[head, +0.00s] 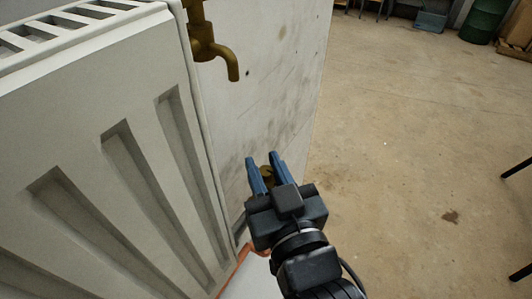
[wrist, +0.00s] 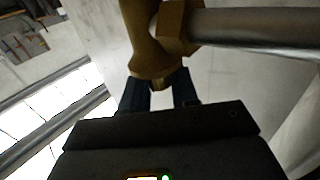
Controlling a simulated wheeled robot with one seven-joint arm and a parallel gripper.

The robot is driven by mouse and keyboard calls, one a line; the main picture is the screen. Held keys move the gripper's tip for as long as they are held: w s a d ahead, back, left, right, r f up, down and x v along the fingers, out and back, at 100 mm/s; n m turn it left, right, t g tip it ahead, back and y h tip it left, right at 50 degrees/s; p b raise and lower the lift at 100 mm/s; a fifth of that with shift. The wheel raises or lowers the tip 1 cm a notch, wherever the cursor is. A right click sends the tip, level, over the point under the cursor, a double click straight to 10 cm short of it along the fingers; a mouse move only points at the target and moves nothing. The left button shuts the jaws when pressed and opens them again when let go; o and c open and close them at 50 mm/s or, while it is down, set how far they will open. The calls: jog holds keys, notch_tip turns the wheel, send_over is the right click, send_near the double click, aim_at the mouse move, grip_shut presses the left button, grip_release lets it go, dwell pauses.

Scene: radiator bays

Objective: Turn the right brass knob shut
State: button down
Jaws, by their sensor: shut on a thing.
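A small brass knob (head: 267,173) shows low by the wall in the head view, mostly hidden by my gripper. My gripper (head: 262,159), black with blue fingers, has one finger on each side of the knob and is shut on it. In the wrist view a large brass fitting (wrist: 148,55) stands right at the fingertips of my gripper (wrist: 157,88) and covers part of them. How far the knob is turned cannot be told.
A white ribbed radiator (head: 90,150) fills the left of the head view. A brass tap (head: 212,52) sticks out above my gripper. A grey metal pipe (wrist: 255,30) joins the brass fitting. The concrete floor (head: 410,130) at right is mostly clear.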

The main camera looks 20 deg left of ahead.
jog(key=shift+m+t+h+p, duration=0.6)
jog(key=shift+h+p, duration=0.1)
jog(key=shift+p, duration=0.45)
jog(key=c, duration=1)
grip_release()
jog(key=v, duration=0.7)
jog(key=shift+s+d, duration=0.25)
jog(key=shift+s, duration=0.05)
jog(key=s+d+f+m+h+p, duration=0.1)
jog(key=s+d+h, duration=0.15)
jog(key=d, duration=0.35)
jog(key=s+d+f+m+t+h, duration=0.1)
jog(key=s+d+m, duration=0.1)
jog(key=s+d, duration=0.3)
jog(key=s+d+f+m+h+p, duration=0.1)
jog(key=s+d+f+h, duration=0.1)
jog(key=d, duration=0.6)
jog(key=s+d+r+m+h+p, duration=0.1)
jog(key=s+d+r+m+h, duration=0.2)
jog(key=s+d, duration=0.7)
jog(key=s+r+h, duration=0.1)
jog(key=s+h, duration=0.1)
jog(key=shift+s+r+g+p, duration=0.25)
jog(key=shift+r+g+p, duration=0.1)
jog(key=shift+r+g, duration=0.05)
